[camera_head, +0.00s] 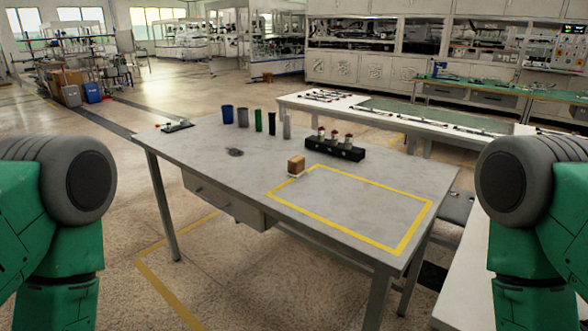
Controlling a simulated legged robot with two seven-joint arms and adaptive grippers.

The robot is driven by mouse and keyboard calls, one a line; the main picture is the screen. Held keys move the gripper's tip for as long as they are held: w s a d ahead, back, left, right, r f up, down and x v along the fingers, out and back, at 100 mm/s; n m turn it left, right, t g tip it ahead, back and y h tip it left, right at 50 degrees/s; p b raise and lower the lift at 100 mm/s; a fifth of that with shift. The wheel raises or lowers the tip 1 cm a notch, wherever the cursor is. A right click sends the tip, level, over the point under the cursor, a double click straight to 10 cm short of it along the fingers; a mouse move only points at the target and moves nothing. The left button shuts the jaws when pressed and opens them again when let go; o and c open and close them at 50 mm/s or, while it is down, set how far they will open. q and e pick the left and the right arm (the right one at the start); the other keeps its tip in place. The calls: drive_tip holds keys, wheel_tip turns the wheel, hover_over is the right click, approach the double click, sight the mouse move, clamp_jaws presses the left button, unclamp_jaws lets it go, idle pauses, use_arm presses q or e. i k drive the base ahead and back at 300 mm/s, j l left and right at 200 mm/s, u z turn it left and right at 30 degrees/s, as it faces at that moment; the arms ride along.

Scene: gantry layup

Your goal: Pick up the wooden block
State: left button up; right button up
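The wooden block (296,165) is a small brown cuboid. It stands on the grey table (220,170), at the far left corner of a yellow-taped rectangle (335,232). A small pale patch shows at its base. Nothing is touching it from above. Parts of my two green and grey arms show at the left and right edges of the picture, well apart from the block. Neither gripper is in view.
Behind the block stand several cups and cylinders (243,118) in a row. A black holder (335,149) with bottle-like items stands to the right. The taped rectangle is clear.

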sight(296, 164)
drive_tip(key=i+j+z, duration=0.15)
drive_tip(key=z, duration=0.25)
drive_tip(key=i+j+z, duration=0.1)
drive_tip(key=z, duration=0.25)
drive_tip(key=i+j+z, duration=0.1)
drive_tip(key=j+z, duration=0.15)
drive_tip(key=z, duration=0.15)
drive_tip(key=j+z, duration=0.35)
drive_tip(key=i+l, duration=0.05)
drive_tip(key=l, duration=0.05)
